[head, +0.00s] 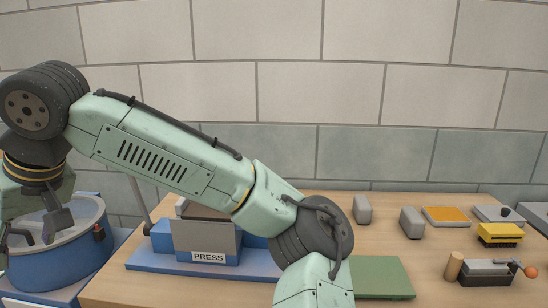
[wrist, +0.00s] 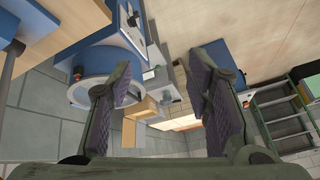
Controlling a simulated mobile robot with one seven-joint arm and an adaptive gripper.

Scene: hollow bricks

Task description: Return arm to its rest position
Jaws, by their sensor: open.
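My arm reaches across the head view from the lower right up to the left, bent at its elbow. My gripper (head: 30,238) hangs at the far left, over the blue drum (head: 68,262), and part of it is cut off by the picture edge. In the wrist view my gripper (wrist: 160,85) shows two dark padded fingers spread wide apart. Nothing is between the pads; the drum (wrist: 92,92) and light brown blocks (wrist: 140,118) show behind them.
On the wooden table (head: 435,258) are a blue press (head: 205,255), a green mat (head: 380,278), two grey blocks (head: 363,210), an orange-topped tray (head: 446,217), a yellow brush (head: 500,235) and a dark tool box (head: 485,272). Green shelving (wrist: 280,118) stands right in the wrist view.

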